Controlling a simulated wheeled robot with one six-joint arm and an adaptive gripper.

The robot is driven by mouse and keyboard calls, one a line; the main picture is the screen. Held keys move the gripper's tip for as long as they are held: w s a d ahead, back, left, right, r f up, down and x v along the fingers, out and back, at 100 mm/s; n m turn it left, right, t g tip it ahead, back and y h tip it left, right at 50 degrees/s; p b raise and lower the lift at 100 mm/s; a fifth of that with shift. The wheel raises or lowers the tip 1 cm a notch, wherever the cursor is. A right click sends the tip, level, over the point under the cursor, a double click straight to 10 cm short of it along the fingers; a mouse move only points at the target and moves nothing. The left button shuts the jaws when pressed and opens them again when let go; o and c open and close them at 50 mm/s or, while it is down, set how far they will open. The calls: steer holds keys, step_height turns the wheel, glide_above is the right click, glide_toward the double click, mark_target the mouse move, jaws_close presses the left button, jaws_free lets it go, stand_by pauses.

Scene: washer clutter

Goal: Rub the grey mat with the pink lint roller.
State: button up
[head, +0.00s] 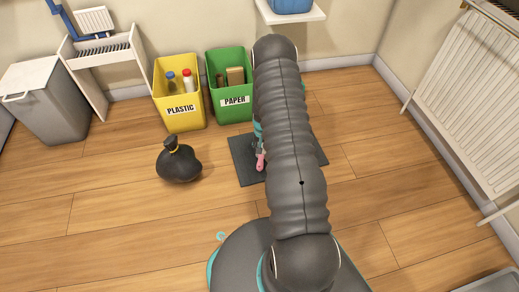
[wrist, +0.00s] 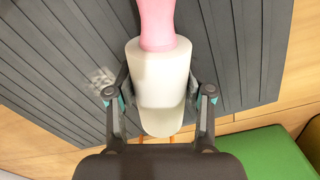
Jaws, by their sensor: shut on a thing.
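The grey mat (head: 243,170) lies on the wooden floor in front of the bins, partly hidden behind my arm in the head view. Its ribbed surface (wrist: 60,75) fills much of the wrist view. The pink lint roller shows its pink handle (head: 260,163) over the mat at the left of my arm. In the wrist view its handle (wrist: 155,22) points up, and its white roller (wrist: 158,75) sits between my fingers. My gripper (wrist: 160,92) is shut on the white roller part. I cannot tell whether the roller touches the mat. A pale speckled patch (wrist: 101,82) shows on the mat.
A yellow plastic bin (head: 181,108) and a green paper bin (head: 232,105) stand behind the mat; green also shows in the wrist view (wrist: 270,155). A black bag (head: 178,163) sits left of the mat. A radiator (head: 470,105) is at right. Front-left floor is clear.

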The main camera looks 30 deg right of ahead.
steer(key=shift+s+d+f, duration=0.1)
steer(key=shift+s+d, duration=0.15)
steer(key=shift+d, duration=0.6)
steer(key=shift+s+d+f, duration=0.1)
steer(key=shift+s+d, duration=0.15)
steer(key=shift+d, duration=0.55)
steer(key=shift+s+d+r, duration=0.1)
steer(key=shift+s+d, duration=0.15)
steer(key=shift+d, duration=0.6)
steer(key=shift+s+d, duration=0.25)
steer(key=shift+d, duration=0.55)
steer(key=shift+r, duration=0.1)
steer(key=shift+w+r+p, duration=0.1)
steer(key=shift+r+p, duration=1.4)
steer(key=shift+r, duration=1.5)
steer(key=shift+r, duration=0.1)
steer(key=shift+r+p, duration=0.75)
steer(key=shift+r, duration=0.65)
